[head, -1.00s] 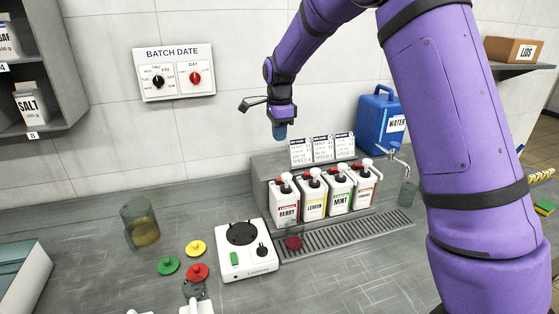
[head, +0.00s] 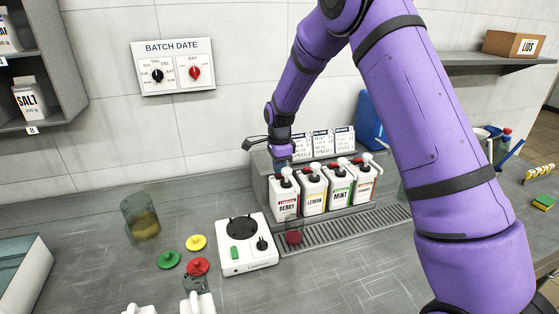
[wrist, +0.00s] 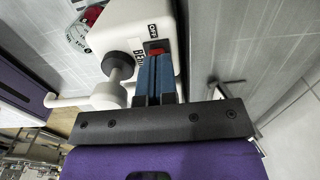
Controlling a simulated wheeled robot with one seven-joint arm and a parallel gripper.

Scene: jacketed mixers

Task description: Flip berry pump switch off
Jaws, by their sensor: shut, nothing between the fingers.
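The white berry bottle (head: 285,198) stands at the left end of the row of pump bottles. In the wrist view the top of the berry dispenser (wrist: 122,20) shows, with its grey and white pump stem (wrist: 117,68). A small red switch (wrist: 156,47) sits on it beside an OFF label (wrist: 153,31). My gripper (head: 281,162) is over the back of the berry bottle. In the wrist view its blue fingers (wrist: 157,66) are shut and empty, with the tips right at the red switch. Whether they touch it, I cannot tell. The fingers partly cover the switch.
The lemon (head: 313,193), mint (head: 340,189) and orange-labelled (head: 362,184) bottles stand close on the right. Speed cards (head: 321,145) stand behind them. A white hotplate (head: 246,247) stands to the left.

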